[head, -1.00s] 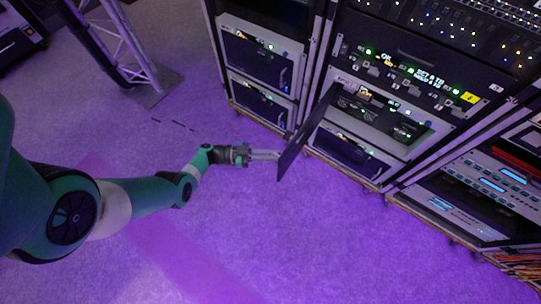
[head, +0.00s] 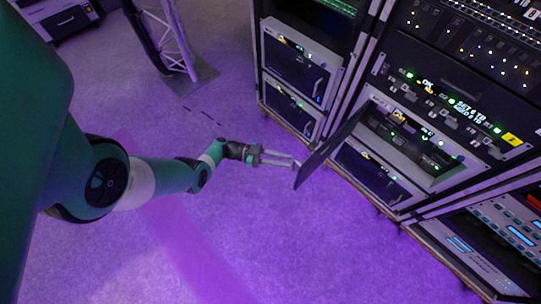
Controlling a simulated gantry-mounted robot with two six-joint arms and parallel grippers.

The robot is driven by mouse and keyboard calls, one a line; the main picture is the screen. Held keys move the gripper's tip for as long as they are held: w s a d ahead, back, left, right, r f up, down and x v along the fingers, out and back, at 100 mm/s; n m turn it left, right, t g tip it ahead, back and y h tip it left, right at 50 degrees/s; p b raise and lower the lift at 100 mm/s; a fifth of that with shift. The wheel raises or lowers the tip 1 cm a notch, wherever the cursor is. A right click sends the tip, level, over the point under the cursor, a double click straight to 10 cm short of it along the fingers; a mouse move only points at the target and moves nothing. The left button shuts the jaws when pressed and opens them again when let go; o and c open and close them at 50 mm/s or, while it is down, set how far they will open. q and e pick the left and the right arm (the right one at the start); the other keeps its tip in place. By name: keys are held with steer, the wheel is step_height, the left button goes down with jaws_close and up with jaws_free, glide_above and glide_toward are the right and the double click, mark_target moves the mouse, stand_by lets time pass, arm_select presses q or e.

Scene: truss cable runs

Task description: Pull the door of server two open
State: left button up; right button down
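Server two, taken to be the unit with the open door, has its front bay (head: 415,140) exposed in the middle rack. Its dark door (head: 330,148) stands swung far out from the rack, seen nearly edge-on. My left gripper (head: 295,160) is at the door's free edge, on its left side. Its two fingers show with a gap between them, and nothing is clearly seen held. The door's handle is not clearly seen, and I cannot tell whether the fingertips touch the door. My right gripper is not in view.
A closed server (head: 378,173) sits below the open one. A left rack holds two closed servers (head: 297,62) (head: 291,108). A right rack (head: 500,235) holds lit panels. A truss stand (head: 165,40) stands at the back. The carpet (head: 270,240) in front is clear.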

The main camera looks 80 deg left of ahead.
arm_select(q)
steer(key=v, duration=0.8)
steer(key=shift+w+d, duration=0.1)
